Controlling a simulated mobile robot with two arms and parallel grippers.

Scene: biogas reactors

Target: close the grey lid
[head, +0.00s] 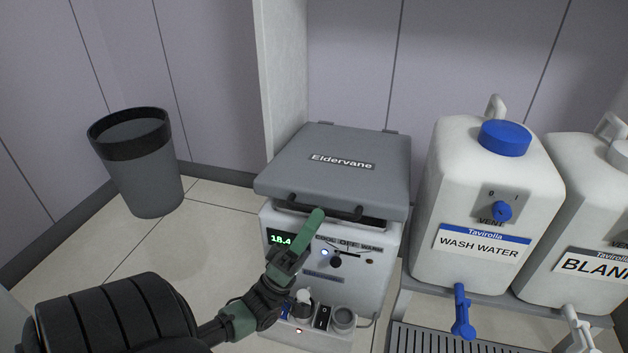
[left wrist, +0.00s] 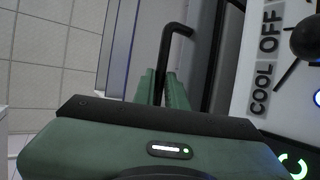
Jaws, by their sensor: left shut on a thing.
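The grey lid (head: 340,150), marked "Eldervane", lies over the top of a white heated and cooled box (head: 365,275). Its front edge looks slightly raised, with a dark gap under it. A black bar handle (head: 345,212) runs along the lid's front; it also shows in the left wrist view (left wrist: 178,32). My left gripper (head: 317,216) is at the left part of this handle, its green fingers (left wrist: 163,82) shut on the bar. The fingers hide part of the handle. My right gripper is not in view.
A wash water container (head: 485,200) with a blue cap stands close on the right, beside another white container (head: 580,190). A dark waste bin (head: 150,180) stands on the floor at the left. A pale wall post (head: 283,80) rises behind the box.

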